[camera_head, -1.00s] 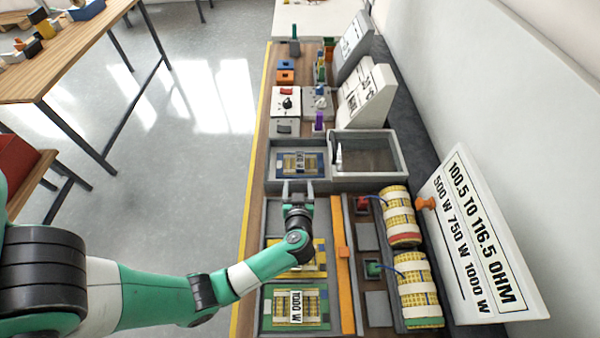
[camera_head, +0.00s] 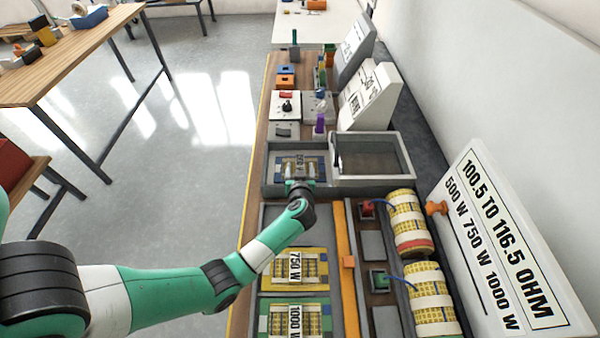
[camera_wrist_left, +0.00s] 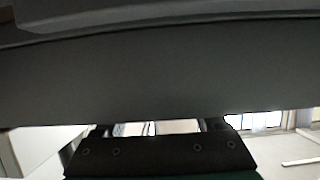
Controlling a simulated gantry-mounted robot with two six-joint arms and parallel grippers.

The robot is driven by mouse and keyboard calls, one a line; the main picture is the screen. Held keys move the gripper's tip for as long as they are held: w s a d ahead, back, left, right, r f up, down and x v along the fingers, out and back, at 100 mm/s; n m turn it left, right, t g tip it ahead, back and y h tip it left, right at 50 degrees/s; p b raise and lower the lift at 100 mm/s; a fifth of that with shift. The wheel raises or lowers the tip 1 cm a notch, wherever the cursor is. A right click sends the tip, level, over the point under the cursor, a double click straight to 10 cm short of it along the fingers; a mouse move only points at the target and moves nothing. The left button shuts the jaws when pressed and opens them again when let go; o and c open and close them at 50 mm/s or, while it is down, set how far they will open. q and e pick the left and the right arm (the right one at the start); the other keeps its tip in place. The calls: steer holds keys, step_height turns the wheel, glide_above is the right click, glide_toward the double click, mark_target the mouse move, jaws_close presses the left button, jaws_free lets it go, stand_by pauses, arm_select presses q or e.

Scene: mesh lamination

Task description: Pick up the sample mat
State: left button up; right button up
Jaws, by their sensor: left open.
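A blue-framed mat (camera_head: 283,166) with a grid pattern and a small label lies in a grey tray (camera_head: 270,185). A yellow mat (camera_head: 313,268) marked 750 W and a green mat (camera_head: 279,318) marked 1000 W lie nearer. I cannot tell which is named the sample mat. My left gripper (camera_head: 300,178) is open over the near part of the blue-framed mat and hides some of it. Whether it touches the mat is unclear. In the left wrist view a dark grey surface (camera_wrist_left: 150,75) fills most of the picture. My right gripper is out of view.
A grey bin (camera_head: 405,155) stands right of the blue-framed mat's tray. Beyond are small control boxes (camera_head: 285,105). An orange strip (camera_head: 345,240), two yellow mesh rolls (camera_head: 408,222) and a large sign (camera_head: 500,240) lie to the right.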

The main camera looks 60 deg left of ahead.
mark_target(299, 159)
arm_select(q)
steer(key=shift+a, duration=0.1)
steer(key=shift+c, duration=0.3)
jaws_close()
steer(key=shift+r+p, duration=0.45)
steer(key=shift+p, duration=0.1)
steer(key=r+p, duration=0.2)
steer(key=r, duration=0.1)
steer(key=r+p, duration=0.1)
steer(key=p, duration=0.1)
steer(key=shift+s+d+r, duration=0.2)
steer(key=shift+s+d, duration=0.05)
steer(key=shift+d, duration=0.1)
steer(key=s+d+r+p, duration=0.7)
steer(key=s+d, duration=0.2)
steer(key=shift+s+r, duration=0.3)
steer(key=shift+r, duration=0.05)
